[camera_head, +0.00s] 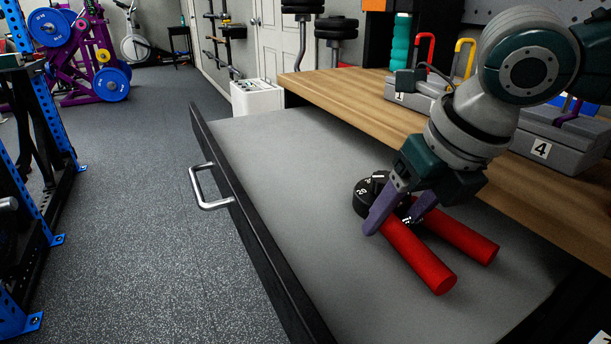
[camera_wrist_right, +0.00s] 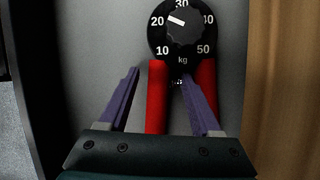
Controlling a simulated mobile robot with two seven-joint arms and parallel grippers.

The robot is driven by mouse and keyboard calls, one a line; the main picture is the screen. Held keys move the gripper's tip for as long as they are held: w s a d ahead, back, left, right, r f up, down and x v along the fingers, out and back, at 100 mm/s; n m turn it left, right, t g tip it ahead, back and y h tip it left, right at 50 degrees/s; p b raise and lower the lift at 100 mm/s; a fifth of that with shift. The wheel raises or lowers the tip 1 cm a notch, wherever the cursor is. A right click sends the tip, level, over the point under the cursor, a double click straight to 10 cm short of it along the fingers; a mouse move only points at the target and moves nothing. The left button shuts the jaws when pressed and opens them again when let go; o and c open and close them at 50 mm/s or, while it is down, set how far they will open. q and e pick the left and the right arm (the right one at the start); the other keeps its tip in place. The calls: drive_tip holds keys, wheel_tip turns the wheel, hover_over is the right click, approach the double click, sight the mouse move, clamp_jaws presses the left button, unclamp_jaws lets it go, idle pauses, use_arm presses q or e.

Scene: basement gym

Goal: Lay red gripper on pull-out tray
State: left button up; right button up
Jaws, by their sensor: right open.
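The red hand gripper (camera_head: 417,256) lies on the grey pull-out tray (camera_head: 290,155), its two red handles pointing to the lower right and its black round dial at the far end. In the right wrist view its red handle (camera_wrist_right: 157,95) and the dial (camera_wrist_right: 182,28), marked in kg, show clearly. My right gripper (camera_head: 398,222) is open just over the red gripper, with purple fingers near the dial end of the handles. In the wrist view one finger is left of the handles and the other overlaps the right handle. Contact cannot be told. My left gripper is not in view.
The tray's front edge has a metal handle (camera_head: 207,187). A wooden benchtop (camera_head: 345,92) stands behind the tray, with grey blocks such as the one labelled 4 (camera_head: 556,146) and a teal bottle (camera_head: 401,42). The tray's left part is clear.

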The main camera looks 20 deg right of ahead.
drive_tip(key=a+p+v, duration=0.1)
drive_tip(key=p+v, duration=0.3)
drive_tip(key=v, duration=0.8)
drive_tip(key=s+a+f+m+y, duration=0.1)
drive_tip(key=a+f+m, duration=0.1)
drive_tip(key=a+m, duration=0.1)
drive_tip(key=s+a+f+m, duration=0.2)
drive_tip(key=a+m, duration=0.2)
drive_tip(key=m, duration=0.2)
drive_tip(key=s+a+f+m+y, duration=0.1)
drive_tip(key=s+a+f+m, duration=0.1)
drive_tip(key=a+m, duration=0.2)
drive_tip(key=shift+y, duration=0.3)
drive_tip(key=s+m, duration=0.1)
drive_tip(key=m, duration=0.2)
drive_tip(key=s+f+m, duration=0.1)
drive_tip(key=m, duration=0.2)
drive_tip(key=s+f+m, duration=0.1)
drive_tip(key=m, duration=0.2)
drive_tip(key=shift+s+d+f, duration=0.1)
drive_tip(key=shift+s+d, duration=0.15)
drive_tip(key=s+d+f+m+g+h, duration=0.1)
drive_tip(key=s+d+f+m+h, duration=0.2)
drive_tip(key=m, duration=0.8)
drive_tip(key=s+d, duration=0.2)
drive_tip(key=s, duration=0.2)
drive_tip(key=shift+m, duration=0.3)
drive_tip(key=shift+s+f, duration=0.1)
